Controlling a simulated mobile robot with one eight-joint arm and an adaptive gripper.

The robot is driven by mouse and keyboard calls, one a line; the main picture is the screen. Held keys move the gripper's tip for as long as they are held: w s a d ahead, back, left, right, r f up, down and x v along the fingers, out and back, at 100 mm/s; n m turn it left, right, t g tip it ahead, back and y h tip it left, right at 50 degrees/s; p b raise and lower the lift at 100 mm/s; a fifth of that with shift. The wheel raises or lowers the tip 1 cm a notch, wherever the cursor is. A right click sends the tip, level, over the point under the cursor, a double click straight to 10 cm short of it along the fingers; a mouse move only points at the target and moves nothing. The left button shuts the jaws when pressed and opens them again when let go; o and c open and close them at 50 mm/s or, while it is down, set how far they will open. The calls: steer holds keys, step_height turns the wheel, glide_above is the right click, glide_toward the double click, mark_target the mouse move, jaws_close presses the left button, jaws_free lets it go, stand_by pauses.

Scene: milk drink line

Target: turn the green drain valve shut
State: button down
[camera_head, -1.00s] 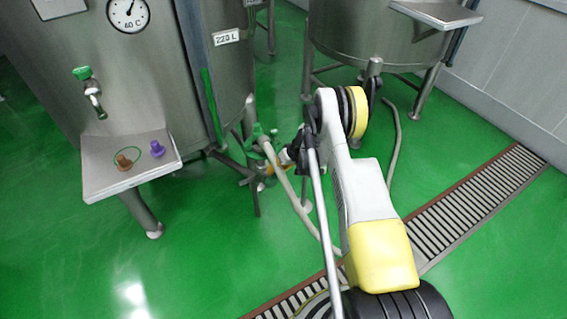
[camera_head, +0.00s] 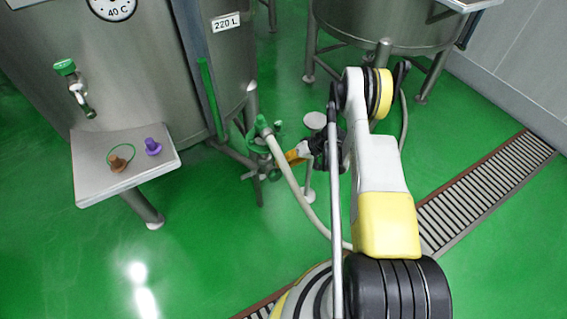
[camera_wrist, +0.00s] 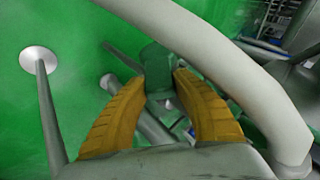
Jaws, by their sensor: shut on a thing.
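The green drain valve (camera_head: 259,146) sits low at the foot of the steel tank marked 220 L, among pipes and beside a pale hose. In the wrist view its green handle (camera_wrist: 157,66) stands between the tips of my two yellow fingers. My gripper (camera_wrist: 160,78) is shut on this handle. In the head view my gripper (camera_head: 288,157) reaches the valve from the right, with its yellow fingers next to it. The fingers and the hose hide part of the valve, so I cannot tell its exact angle.
The pale hose (camera_head: 293,187) runs from beside the valve past my arm; it also arches close over my fingers in the wrist view (camera_wrist: 232,65). A steel shelf (camera_head: 95,180) with a brown and a purple piece stands left. A floor drain grate (camera_head: 480,195) lies right.

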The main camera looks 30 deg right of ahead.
steer(key=c, duration=1)
jaws_free()
steer(key=shift+a, duration=0.1)
steer(key=v, duration=1.2)
